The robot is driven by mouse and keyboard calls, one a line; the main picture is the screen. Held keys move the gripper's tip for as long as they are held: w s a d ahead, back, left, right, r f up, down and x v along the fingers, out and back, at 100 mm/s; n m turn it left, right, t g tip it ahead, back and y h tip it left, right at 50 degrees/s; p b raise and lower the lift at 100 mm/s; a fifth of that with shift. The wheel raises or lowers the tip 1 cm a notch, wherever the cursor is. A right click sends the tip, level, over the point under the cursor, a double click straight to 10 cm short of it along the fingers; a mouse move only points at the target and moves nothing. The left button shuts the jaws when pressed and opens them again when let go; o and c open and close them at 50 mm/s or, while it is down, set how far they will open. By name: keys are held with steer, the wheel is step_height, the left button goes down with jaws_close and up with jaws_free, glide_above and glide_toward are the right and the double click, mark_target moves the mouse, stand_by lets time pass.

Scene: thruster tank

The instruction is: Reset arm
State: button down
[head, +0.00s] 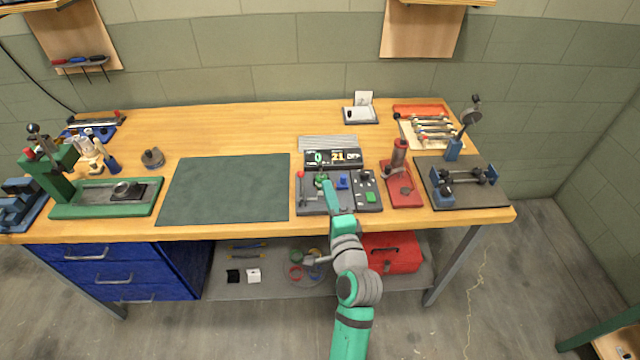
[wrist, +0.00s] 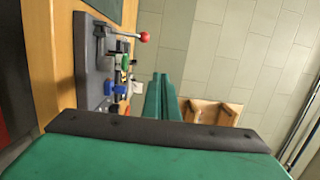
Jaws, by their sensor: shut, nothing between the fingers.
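My gripper (head: 328,186) is shut and empty, above the left part of a dark grey control panel (head: 308,207) near the bench's front edge. In the wrist view the two green fingertips (wrist: 160,78) lie together, with nothing between them. The panel (wrist: 90,75) stands to their left there, apart from them. It carries a lever with a red ball (wrist: 144,36), green parts (head: 367,197) and a blue part (head: 342,181). A display (head: 333,158) behind it reads 0, 21 and OFF. My arm hides part of the panel's front.
A green mat (head: 225,190) lies empty left of the panel. A red stand (head: 402,192) is close on the right, beside a dark plate with a blue fixture (head: 445,198). A green press (head: 60,180) stands far left. A red toolbox (head: 392,255) sits below the bench.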

steer(key=s+a+f+n+g+h, duration=0.1)
steer(key=s+f+n, duration=0.1)
steer(key=s+f, duration=0.45)
steer(key=s+f+n+h, duration=0.2)
steer(key=s+f, duration=0.1)
steer(key=s, duration=0.6)
steer(key=s+a+f+n+g+h, duration=0.15)
steer(key=s+f, duration=0.25)
steer(key=s, duration=0.4)
steer(key=s+a+n+y, duration=0.1)
steer(key=s+n, duration=0.9)
steer(key=s, duration=1)
steer(key=shift+a, duration=0.7)
